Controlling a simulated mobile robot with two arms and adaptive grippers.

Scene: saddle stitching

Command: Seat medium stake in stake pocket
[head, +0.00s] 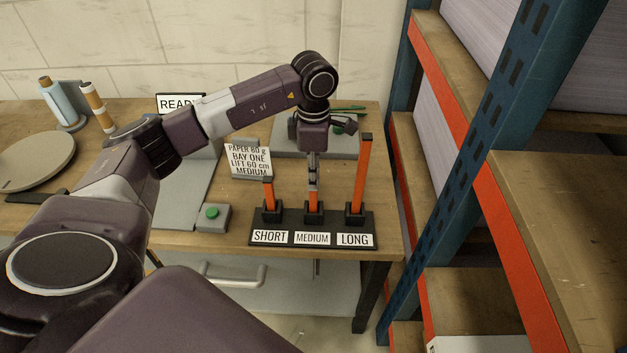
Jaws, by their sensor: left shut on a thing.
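The medium stake (313,199) is orange and stands upright in the middle holder of a dark stake rack (286,226), behind the MEDIUM label (312,239). My left gripper (313,178) points down from above and is shut on the top of the medium stake. The short stake (269,195) stands to its left and the long stake (360,180) to its right. A sign (249,160) behind the rack reads paper 80 g, bay one, lift 60 cm, medium. My right gripper is not in view. I cannot identify a separate stake pocket.
A blue and orange shelf rack (437,190) with paper stacks (440,120) stands right of the wooden bench (385,232). A grey box with a green button (211,213) sits left of the stakes. Thread spools (97,104) and a round plate (35,160) are at the far left.

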